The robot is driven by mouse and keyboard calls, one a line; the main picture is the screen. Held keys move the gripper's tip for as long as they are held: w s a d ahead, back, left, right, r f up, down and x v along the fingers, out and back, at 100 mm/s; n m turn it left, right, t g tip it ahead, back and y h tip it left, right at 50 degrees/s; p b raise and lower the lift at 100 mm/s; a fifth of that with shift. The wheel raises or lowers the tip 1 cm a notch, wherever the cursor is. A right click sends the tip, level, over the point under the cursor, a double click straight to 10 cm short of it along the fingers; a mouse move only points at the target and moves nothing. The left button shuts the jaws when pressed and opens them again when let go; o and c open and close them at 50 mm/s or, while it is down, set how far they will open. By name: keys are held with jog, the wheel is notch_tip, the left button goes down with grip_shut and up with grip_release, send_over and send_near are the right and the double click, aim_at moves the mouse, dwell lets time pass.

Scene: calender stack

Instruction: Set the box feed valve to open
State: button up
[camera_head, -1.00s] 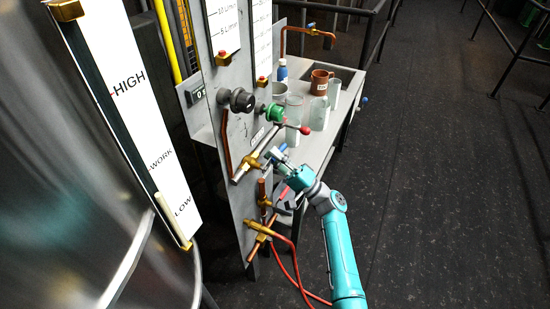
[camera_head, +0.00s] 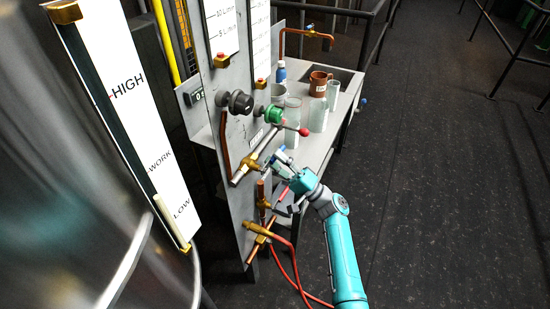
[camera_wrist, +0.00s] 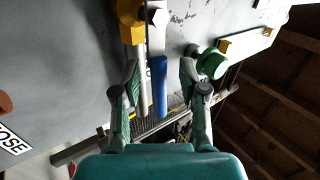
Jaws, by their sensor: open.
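My gripper (camera_wrist: 160,95) is open beside the grey valve panel (camera_head: 238,200), and it also shows in the head view (camera_head: 283,168). In the wrist view a lever with a blue handle (camera_wrist: 160,85) hangs from a brass valve body (camera_wrist: 130,18). The handle lies between my spread fingers, nearer the left one, with no clear grip on it. A label ending in "OSE" (camera_wrist: 12,143) shows at the lower left. No label naming the box feed valve is readable, so I cannot tell for certain that this is it.
A black knob (camera_head: 238,101) and green knob (camera_head: 273,113) stick out above my gripper. A red-tipped lever (camera_head: 304,131) is close by. A lower brass valve (camera_head: 257,229) carries a red hose (camera_head: 295,265). A bench (camera_head: 345,95) holds glassware behind. The floor at right is clear.

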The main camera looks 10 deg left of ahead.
jog(key=v, duration=1.1)
